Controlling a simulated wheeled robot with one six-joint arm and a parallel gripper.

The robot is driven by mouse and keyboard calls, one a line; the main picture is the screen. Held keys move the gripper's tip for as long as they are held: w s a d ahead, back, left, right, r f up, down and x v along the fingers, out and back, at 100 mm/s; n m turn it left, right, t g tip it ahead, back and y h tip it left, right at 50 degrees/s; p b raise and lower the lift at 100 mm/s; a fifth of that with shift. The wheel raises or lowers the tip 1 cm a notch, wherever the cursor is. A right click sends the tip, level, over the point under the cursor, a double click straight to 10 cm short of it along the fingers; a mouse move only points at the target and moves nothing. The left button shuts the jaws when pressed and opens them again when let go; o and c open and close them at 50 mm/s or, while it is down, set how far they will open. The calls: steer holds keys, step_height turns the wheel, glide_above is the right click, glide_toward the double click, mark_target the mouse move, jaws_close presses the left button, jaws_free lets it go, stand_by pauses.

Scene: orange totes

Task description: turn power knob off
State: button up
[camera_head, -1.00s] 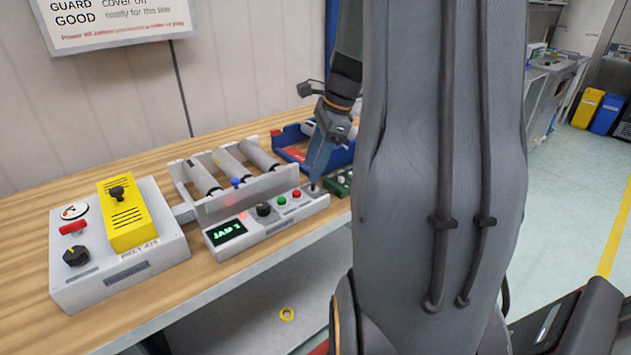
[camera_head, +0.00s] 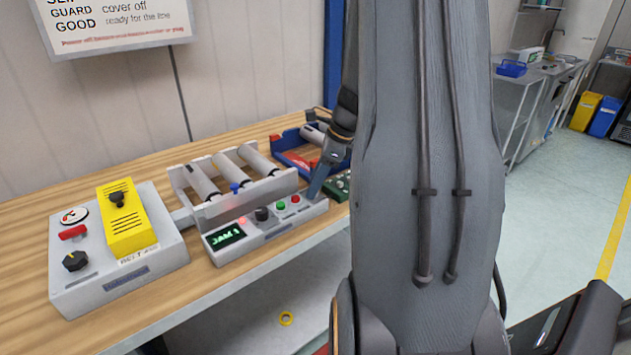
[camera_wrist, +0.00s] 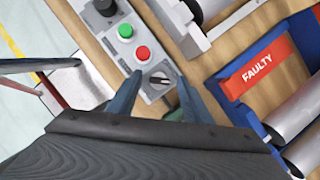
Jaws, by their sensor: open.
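A small dark rotary knob (camera_wrist: 160,80) on a pale plate sits at the end of the grey control panel (camera_head: 225,256), beside a red button (camera_wrist: 143,53) and a green button (camera_wrist: 125,31). My gripper (camera_wrist: 158,86) is open, its two fingertips on either side of this knob and nothing held between them. I cannot tell whether the fingers touch it. In the head view, my gripper (camera_head: 315,188) is low over the panel's right end and hides the knob. A larger black knob (camera_head: 262,214) is farther left on the panel, by the lit "JAM 1" display (camera_head: 227,237).
A roller unit (camera_head: 232,205) stands behind the panel. A blue bin labelled FAULTY (camera_wrist: 252,62) lies close to the right of my fingers in the wrist view. A grey box with a yellow cover (camera_head: 126,226) and another black knob (camera_head: 75,261) is at the left.

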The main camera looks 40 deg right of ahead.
steer(key=c, duration=1.1)
steer(key=shift+o, duration=0.2)
steer(key=shift+n, duration=0.4)
steer(key=n+g+p, duration=0.1)
steer(key=n+p, duration=0.1)
steer(key=shift+w+r+n+y, duration=0.1)
steer(key=shift+n+y, duration=0.3)
steer(key=n+g, duration=0.1)
steer(key=n, duration=0.1)
steer(key=n+p, duration=0.1)
steer(key=n, duration=0.1)
steer(key=shift+w+d+n+g+p, duration=0.1)
steer(key=shift+w+n+g+p, duration=0.05)
steer(key=shift+n+g+p, duration=0.2)
steer(key=n+g, duration=0.1)
steer(key=n, duration=0.1)
steer(key=n+g, duration=0.1)
steer(key=n, duration=0.1)
steer(key=shift+w+n+p, duration=0.2)
steer(key=shift+n+p, duration=0.05)
steer(key=shift+p, duration=0.05)
steer(key=n, duration=0.2)
steer(key=n+g, duration=0.1)
steer(key=n, duration=0.2)
steer(key=shift+w+g+h, duration=0.1)
steer(key=shift+g+h, duration=0.15)
steer(key=shift+h, duration=0.15)
